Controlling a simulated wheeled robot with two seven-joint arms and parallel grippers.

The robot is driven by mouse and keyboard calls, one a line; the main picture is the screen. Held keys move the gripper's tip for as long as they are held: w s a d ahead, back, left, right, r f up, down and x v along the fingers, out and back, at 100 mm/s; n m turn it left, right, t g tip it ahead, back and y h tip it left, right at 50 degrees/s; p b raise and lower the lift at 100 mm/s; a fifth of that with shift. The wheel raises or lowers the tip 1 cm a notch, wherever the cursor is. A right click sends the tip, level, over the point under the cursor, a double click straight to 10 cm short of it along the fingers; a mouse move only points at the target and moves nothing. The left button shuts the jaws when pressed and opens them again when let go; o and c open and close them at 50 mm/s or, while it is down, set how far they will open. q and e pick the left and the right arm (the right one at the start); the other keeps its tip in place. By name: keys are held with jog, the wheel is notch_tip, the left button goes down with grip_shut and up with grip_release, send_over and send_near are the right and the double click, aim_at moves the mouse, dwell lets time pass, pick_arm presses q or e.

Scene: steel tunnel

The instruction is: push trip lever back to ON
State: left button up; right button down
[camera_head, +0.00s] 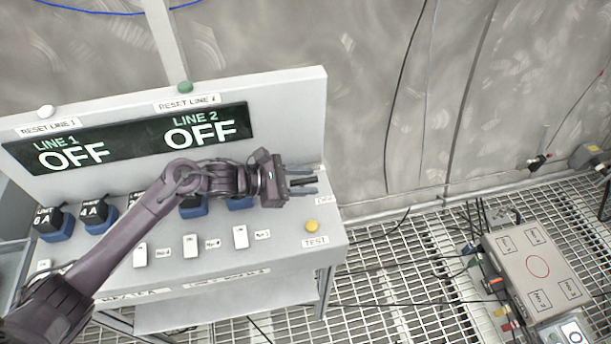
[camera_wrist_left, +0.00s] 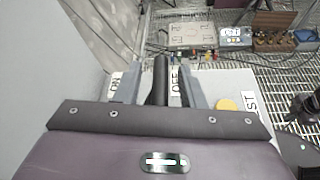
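The trip lever is a black bar; in the left wrist view the lever (camera_wrist_left: 161,78) stands between the two grey fingers of my left gripper (camera_wrist_left: 164,90). A gap shows between the lever and the right finger, so the gripper looks open around it. An ON label (camera_wrist_left: 115,86) is at the left and an OFF label (camera_wrist_left: 175,82) just right of the lever. In the head view my left gripper (camera_head: 303,182) is at the right end of the grey console (camera_head: 290,262), and its fingers partly hide the lever.
The display (camera_head: 130,138) reads OFF for LINE 1 and LINE 2. Green (camera_head: 185,87) and white (camera_head: 45,111) reset buttons top the panel. A yellow TEST button (camera_head: 311,226) is near the gripper. Several white switches line the console. A grey box (camera_head: 540,262) with cables lies on the grating.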

pick_arm(q)
jog(key=shift+d, duration=0.25)
jog(key=shift+f, duration=0.1)
grip_shut()
pick_arm(e)
jog(key=shift+w+r, duration=0.1)
jog(key=shift+w, duration=0.05)
